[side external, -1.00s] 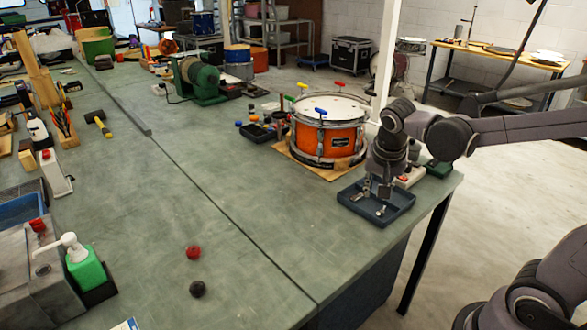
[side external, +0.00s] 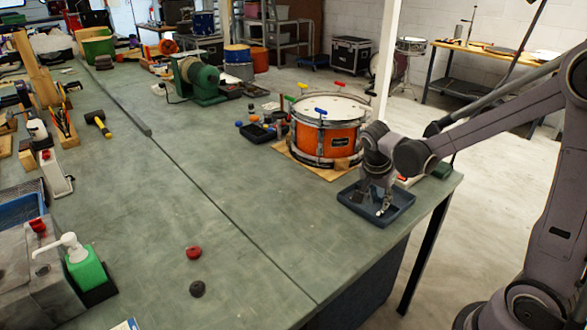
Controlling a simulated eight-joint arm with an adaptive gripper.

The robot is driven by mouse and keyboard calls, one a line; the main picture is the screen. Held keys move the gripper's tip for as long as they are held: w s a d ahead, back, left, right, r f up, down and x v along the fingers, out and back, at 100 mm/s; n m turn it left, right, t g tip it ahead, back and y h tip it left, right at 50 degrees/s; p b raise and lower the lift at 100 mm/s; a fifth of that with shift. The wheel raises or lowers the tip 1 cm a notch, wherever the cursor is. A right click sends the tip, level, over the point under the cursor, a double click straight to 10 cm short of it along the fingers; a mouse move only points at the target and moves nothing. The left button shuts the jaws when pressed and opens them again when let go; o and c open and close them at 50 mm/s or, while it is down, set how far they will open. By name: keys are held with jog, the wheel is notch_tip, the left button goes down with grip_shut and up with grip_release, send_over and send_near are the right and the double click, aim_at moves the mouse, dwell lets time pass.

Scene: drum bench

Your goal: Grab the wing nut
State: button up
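My gripper (side external: 377,200) points down into a dark blue tray (side external: 402,212) at the right front corner of the bench. Its fingertips are low, at about the tray's floor. A small bright metal piece (side external: 380,211) shows right at the fingertips. It may be the wing nut, but it is too small for me to tell its shape. I cannot tell whether the fingers are closed on it or only beside it. The fingers and wrist hide part of the tray.
An orange snare drum (side external: 327,137) stands on a wooden board just behind the tray, with colored T-handled keys on its rim. A small black tray (side external: 257,134) lies left of the drum. The bench's right edge is close to the blue tray. The bench (side external: 200,200) is mostly clear left of it.

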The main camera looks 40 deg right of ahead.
aim_at(381, 210)
jog(key=shift+x, duration=2.6)
grip_shut()
